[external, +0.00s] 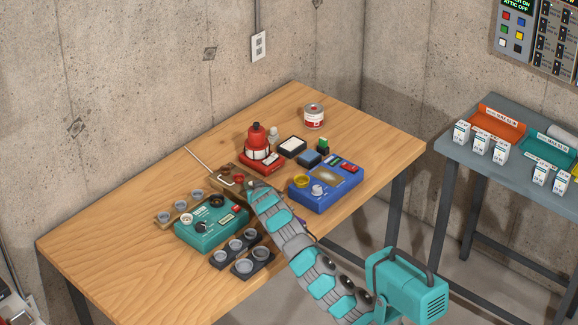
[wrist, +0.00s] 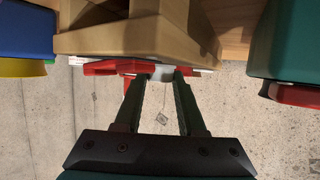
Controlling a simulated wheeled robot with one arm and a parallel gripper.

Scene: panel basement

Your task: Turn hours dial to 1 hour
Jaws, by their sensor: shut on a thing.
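A tan-brown box (external: 228,175) with red parts and a pale handle-like bar sits on the wooden table, right behind the teal box. In the wrist view the tan box (wrist: 135,38) fills the upper middle, with a red part (wrist: 105,68) on its near face. My gripper (wrist: 161,76) reaches this face, its two dark fingers shut on a small pale grey piece (wrist: 162,73) that looks like a dial. I see no label or scale marks there, so its setting cannot be read. In the external view my arm hides the gripper's tips.
A teal box (external: 212,222) with knobs stands left of my arm and a blue box (external: 326,188) right of it. Grey cups in dark holders (external: 240,250) stand in front. A red device (external: 258,150) stands behind. The table's left part is clear.

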